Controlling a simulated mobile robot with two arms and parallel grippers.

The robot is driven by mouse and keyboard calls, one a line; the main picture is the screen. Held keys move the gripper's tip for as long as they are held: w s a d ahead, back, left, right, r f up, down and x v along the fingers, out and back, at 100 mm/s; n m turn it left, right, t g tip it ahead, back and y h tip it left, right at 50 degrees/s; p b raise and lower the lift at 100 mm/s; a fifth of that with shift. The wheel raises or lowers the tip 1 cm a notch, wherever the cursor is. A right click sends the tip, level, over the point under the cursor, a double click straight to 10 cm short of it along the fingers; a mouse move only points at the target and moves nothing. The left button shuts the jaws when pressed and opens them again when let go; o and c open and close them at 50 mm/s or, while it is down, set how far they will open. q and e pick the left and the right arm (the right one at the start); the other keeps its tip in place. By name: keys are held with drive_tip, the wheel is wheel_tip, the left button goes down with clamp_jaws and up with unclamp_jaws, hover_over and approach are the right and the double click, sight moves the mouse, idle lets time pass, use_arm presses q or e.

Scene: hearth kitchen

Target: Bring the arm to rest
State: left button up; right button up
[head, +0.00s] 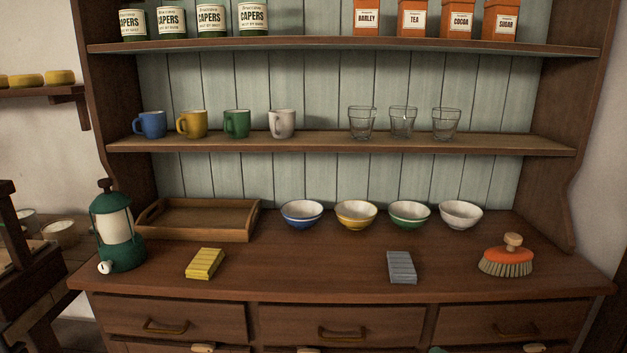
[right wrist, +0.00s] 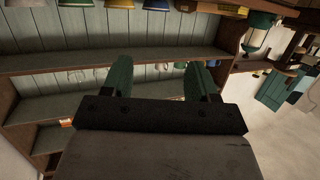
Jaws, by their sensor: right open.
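My right gripper (right wrist: 160,75) shows in the right wrist view with its two green fingers spread apart and nothing between them. The view is upside down, and the hutch shelves lie beyond the fingers, apart from them. No gripper or arm shows in the head view. My left gripper is in neither view.
The wooden hutch counter (head: 310,262) holds a green lantern (head: 117,228), an empty-looking tray (head: 196,234), several bowls, a yellow block (head: 205,263), a grey block (head: 401,267) and an orange brush (head: 506,260). Mugs and glasses stand on the middle shelf (head: 330,144). The counter's front middle is clear.

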drive_tip(key=s+d+f+m+g+h, duration=0.1)
drive_tip(key=s+d+f+g+h, duration=0.1)
drive_tip(key=s+f+g, duration=0.6)
drive_tip(key=s+d+f+m+g+h, duration=0.1)
drive_tip(key=s+d+f+g+h, duration=0.15)
drive_tip(key=s+f, duration=1)
wheel_tip(320, 180, down, 23)
drive_tip(key=s+g+p, duration=0.2)
drive_tip(key=p, duration=0.1)
drive_tip(key=s+d+f+p, duration=0.2)
drive_tip(key=s+f, duration=1)
drive_tip(key=s, duration=0.3)
drive_tip(key=shift+d+n+g, duration=0.2)
drive_tip(key=shift+n+g, duration=0.1)
drive_tip(key=shift+g, duration=0.15)
drive_tip(key=shift+h, duration=0.25)
